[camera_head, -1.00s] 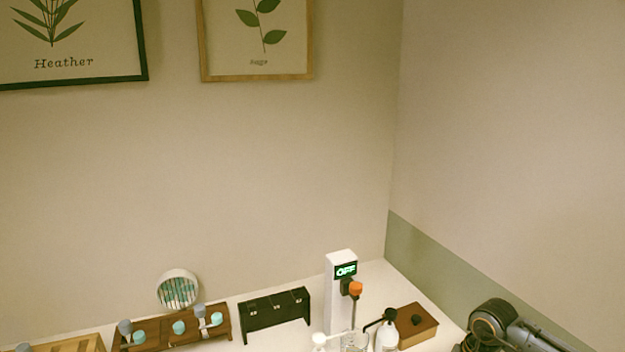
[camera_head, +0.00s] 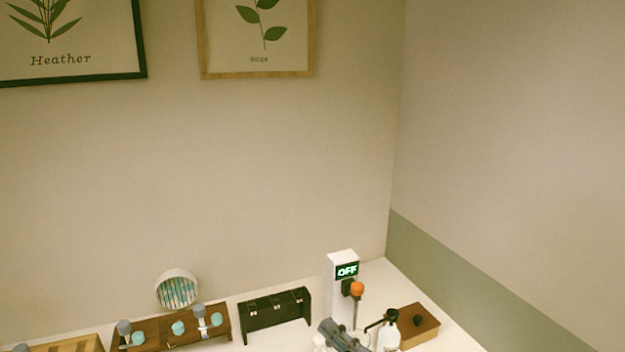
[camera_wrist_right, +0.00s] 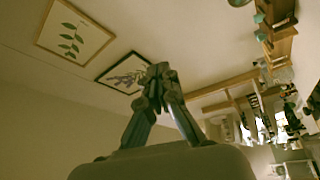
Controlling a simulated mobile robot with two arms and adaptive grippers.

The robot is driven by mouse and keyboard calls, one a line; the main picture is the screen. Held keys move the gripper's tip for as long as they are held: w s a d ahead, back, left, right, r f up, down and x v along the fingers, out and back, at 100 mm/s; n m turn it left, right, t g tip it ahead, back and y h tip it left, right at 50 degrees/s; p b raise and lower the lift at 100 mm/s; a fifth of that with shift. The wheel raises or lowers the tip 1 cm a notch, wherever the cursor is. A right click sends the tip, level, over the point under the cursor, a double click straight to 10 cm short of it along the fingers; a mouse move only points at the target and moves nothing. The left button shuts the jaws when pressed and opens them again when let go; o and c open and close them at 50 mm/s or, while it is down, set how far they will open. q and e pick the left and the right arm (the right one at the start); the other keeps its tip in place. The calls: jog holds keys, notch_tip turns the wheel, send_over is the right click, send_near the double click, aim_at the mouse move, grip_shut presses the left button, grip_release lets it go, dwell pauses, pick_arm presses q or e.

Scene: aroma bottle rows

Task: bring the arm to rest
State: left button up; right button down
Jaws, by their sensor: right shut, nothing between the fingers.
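My right gripper (camera_head: 342,336) shows at the bottom edge of the head view as a dark grey shape. It is in front of the white device's foot and the glassware, partly cut off by the frame. In the right wrist view its two fingers (camera_wrist_right: 159,74) come together at the tips, shut and with nothing between them. My left gripper is not in either view.
A white device (camera_head: 342,262) reading OFF stands at the back corner. Beside it are a white bottle (camera_head: 389,335) and a brown box (camera_head: 418,326). A black rack (camera_head: 276,313), a wooden bottle rack (camera_head: 160,331) and a round holder (camera_head: 177,288) stand left.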

jog(key=s+d+f+m+h, duration=0.3)
jog(key=d+f+m+h, duration=0.8)
jog(key=d+m+h, duration=0.5)
jog(key=s+f+m+g+y, duration=0.1)
jog(key=s+f+m+g, duration=0.1)
jog(key=s+f+g, duration=0.35)
jog(key=s+d+f+m+g, duration=0.1)
jog(key=s+f+g, duration=0.15)
jog(key=s, duration=0.65)
jog(key=s+f+m+g+y, duration=0.1)
jog(key=s+f+m+g, duration=0.15)
jog(key=s+f, duration=0.4)
jog(key=s+f+n+g+b, duration=0.1)
jog(key=s+f+b, duration=0.1)
jog(key=f, duration=1.3)
jog(key=s+f+g+b, duration=0.1)
jog(key=f+g+b, duration=0.15)
jog(key=f, duration=1.15)
jog(key=s+d+f+b, duration=0.3)
jog(key=s+f+b, duration=0.1)
jog(key=s+f, duration=1.3)
notch_tip(320, 180, down, 3)
jog(key=shift+f, duration=0.1)
jog(key=shift+s, duration=0.1)
